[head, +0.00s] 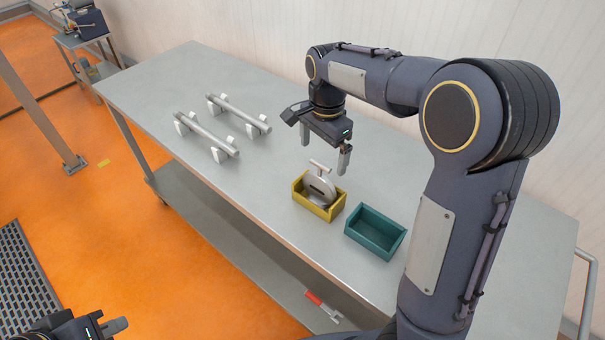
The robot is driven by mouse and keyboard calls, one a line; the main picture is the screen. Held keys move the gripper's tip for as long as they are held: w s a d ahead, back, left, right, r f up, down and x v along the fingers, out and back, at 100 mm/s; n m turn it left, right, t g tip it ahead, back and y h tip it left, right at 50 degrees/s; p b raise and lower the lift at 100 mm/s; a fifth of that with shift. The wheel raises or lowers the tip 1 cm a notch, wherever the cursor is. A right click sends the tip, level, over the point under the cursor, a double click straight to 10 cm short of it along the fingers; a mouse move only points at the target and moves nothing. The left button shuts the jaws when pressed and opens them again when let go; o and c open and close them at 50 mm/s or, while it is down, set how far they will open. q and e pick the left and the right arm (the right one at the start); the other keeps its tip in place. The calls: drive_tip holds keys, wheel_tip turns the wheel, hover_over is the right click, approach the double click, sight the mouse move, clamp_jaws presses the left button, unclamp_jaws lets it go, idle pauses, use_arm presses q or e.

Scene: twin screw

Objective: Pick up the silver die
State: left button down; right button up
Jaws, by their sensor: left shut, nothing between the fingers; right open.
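The silver die (320,183) is a round grey metal piece with a T-shaped handle sticking up. It sits in the yellow box (323,212) near the front edge of the table. My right gripper (325,163) is open and points down, just above and behind the T-shaped handle. Its two fingers are spread to either side, with no visible contact with the die. My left gripper (117,326) is at the bottom left corner, low and away from the table, shut and empty. The lower part of the die is hidden by the box wall.
An empty teal box (376,232) stands right of the yellow box. Two silver bars (240,112) (208,136) rest on white supports at the left of the grey table (180,75). A red-handled tool (322,305) lies on the lower shelf. A pale wall rises behind the table.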

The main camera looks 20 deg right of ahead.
sight(321, 164)
drive_tip(key=shift+w+a, duration=0.15)
drive_tip(key=shift+w, duration=0.2)
drive_tip(key=shift+f, duration=0.35)
drive_tip(key=f, duration=0.4)
drive_tip(key=s+f, duration=0.1)
drive_tip(key=f, duration=0.1)
drive_tip(key=shift+f+p, duration=0.15)
drive_tip(key=shift+p, duration=0.25)
drive_tip(key=shift+f, duration=0.4)
drive_tip(key=c, duration=1.6)
drive_tip(key=shift+c, duration=0.2)
